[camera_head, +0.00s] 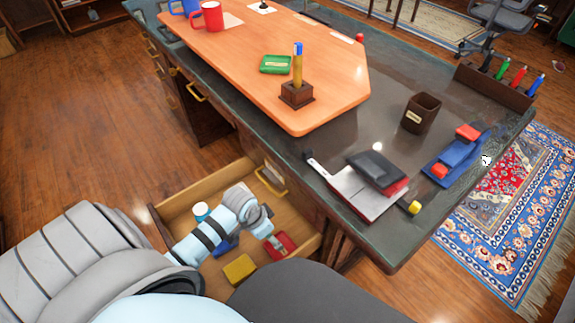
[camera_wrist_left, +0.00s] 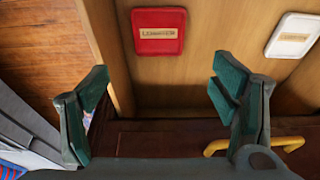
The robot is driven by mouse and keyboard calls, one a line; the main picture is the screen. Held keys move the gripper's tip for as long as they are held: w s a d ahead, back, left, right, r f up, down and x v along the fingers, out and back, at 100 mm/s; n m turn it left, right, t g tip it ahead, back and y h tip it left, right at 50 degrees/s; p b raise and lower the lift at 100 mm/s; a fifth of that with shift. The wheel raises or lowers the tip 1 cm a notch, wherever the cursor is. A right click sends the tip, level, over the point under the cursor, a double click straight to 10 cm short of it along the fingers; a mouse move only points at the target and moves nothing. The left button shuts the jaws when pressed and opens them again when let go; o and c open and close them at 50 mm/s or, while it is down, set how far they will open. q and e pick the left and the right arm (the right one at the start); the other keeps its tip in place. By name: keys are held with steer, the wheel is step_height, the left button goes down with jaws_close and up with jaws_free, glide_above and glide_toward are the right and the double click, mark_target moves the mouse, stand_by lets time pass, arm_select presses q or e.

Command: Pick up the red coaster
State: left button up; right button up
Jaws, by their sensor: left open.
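The red coaster (camera_wrist_left: 158,18) is a rounded square with a pale label. It lies on the wooden bottom of the open drawer (camera_head: 179,203). In the left wrist view it is at the top, left of centre, ahead of my left gripper (camera_wrist_left: 162,90). The gripper's two green-padded fingers are apart with nothing between them. In the head view the red coaster (camera_head: 289,238) lies at the drawer's right, just beside the end of my left arm, whose fingers are hard to make out there. My right gripper is not in view.
A white coaster (camera_wrist_left: 293,36) lies right of the red one in the wrist view. A yellow piece (camera_head: 239,269) and a blue piece (camera_head: 226,245) are also in the drawer. Floor at left is clear.

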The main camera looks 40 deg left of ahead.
arm_select(q)
steer(key=b+x, duration=0.2)
steer(key=x, duration=0.2)
steer(key=b+x, duration=0.2)
steer(key=x, duration=0.1)
steer(key=shift+s+d+f, duration=0.15)
steer(key=shift+f, duration=0.3)
steer(key=b+x, duration=0.3)
steer(key=x, duration=0.2)
steer(key=shift+f+b, duration=0.35)
steer(key=shift+b, duration=0.05)
steer(key=shift+w+f, duration=0.25)
steer(key=shift+w, duration=0.05)
steer(key=shift+r, duration=0.1)
steer(key=c, duration=0.8)
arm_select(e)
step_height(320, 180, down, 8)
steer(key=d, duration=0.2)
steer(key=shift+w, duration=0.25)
